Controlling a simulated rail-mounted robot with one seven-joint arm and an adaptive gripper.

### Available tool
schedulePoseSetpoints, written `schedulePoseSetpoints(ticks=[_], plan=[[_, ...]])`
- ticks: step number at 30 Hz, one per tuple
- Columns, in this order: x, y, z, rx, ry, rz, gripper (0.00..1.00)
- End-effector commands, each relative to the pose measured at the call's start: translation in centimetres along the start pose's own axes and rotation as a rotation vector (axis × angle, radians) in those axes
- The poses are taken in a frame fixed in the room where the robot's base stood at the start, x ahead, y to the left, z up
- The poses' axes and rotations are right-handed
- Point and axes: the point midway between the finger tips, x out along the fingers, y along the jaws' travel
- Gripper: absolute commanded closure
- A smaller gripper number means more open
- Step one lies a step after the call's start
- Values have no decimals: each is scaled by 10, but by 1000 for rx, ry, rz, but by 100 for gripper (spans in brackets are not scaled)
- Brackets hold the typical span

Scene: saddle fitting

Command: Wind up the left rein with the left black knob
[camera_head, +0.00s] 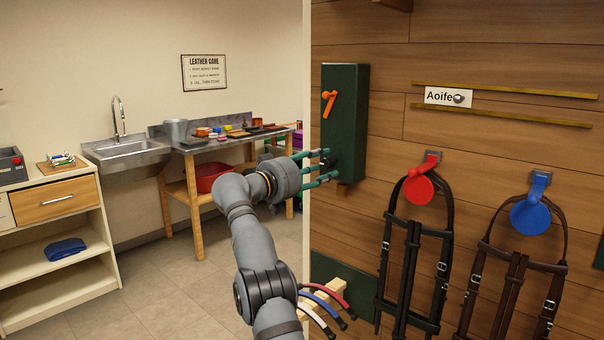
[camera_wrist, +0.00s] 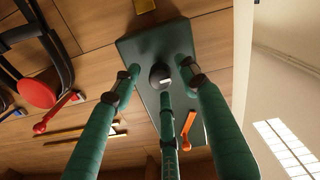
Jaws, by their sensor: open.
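A dark green box (camera_head: 346,100) is mounted on the wood wall, with an orange lever (camera_head: 328,98) on its upper face. A round black knob (camera_wrist: 160,76) sits on the box's face, and it is mostly hidden by my fingers in the head view. My gripper (camera_head: 327,164) has green fingers and is open at the lower part of the box. In the wrist view its fingertips (camera_wrist: 163,80) spread around the knob; I cannot tell whether they touch it. No rein can be clearly told apart at the box.
A black bridle (camera_head: 405,262) hangs from a red hook (camera_head: 418,189), and a brown one (camera_head: 518,262) from a blue hook (camera_head: 530,215), right of the box. Curved coloured bands (camera_head: 330,298) stand below. A sink (camera_head: 128,150) and workbench (camera_head: 215,143) are at left.

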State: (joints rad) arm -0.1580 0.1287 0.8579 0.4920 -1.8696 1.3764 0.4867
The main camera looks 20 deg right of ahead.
Motion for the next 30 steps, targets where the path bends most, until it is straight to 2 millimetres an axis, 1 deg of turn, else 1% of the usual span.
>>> schedulePoseSetpoints(ticks=[1,5,6,12,16,21,30], plan=[[-7,-1,-1,-2,1,-3,57],[-24,1,0,-3,2,-3,57],[-35,0,-1,-3,3,-5,57],[-76,0,0,-2,1,-3,57],[-95,0,1,-1,0,-2,57],[-108,1,1,0,0,-1,57],[-109,0,1,-1,0,-1,57]])
